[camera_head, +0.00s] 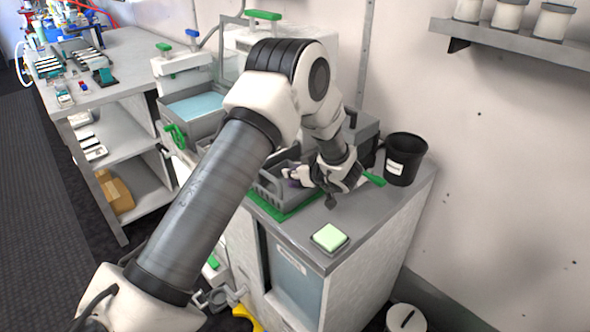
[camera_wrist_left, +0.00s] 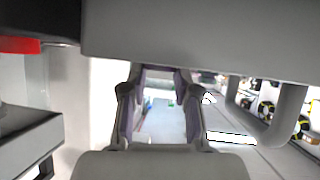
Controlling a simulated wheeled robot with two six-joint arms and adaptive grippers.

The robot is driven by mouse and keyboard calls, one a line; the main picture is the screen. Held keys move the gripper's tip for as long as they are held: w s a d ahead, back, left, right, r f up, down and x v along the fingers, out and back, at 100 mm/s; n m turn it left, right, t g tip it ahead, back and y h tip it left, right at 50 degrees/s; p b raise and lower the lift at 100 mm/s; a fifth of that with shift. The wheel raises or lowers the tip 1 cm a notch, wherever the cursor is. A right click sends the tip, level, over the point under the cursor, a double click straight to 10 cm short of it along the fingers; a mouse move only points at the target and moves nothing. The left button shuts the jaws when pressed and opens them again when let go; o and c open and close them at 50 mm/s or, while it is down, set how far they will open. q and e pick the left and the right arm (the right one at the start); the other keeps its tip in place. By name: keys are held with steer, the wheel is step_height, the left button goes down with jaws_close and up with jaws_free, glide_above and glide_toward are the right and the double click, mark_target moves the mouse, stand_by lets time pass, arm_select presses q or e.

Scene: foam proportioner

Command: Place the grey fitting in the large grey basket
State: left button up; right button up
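The large grey basket (camera_head: 266,192) stands on a green mat on the grey cabinet top in the head view. I cannot make out the grey fitting in either view; the basket's inside is partly hidden by the gripper and wall.
A black bucket (camera_head: 405,160) stands at the back right of the cabinet top. A light green pad (camera_head: 329,237) lies on a small grey tray near the front. A machine with green handles (camera_head: 175,135) stands left of the basket. A wall shelf (camera_head: 515,40) is high on the right.

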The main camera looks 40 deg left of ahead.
arm_select(q)
steer(key=o, duration=0.4)
steer(key=shift+r, duration=0.15)
steer(key=v, duration=1.2)
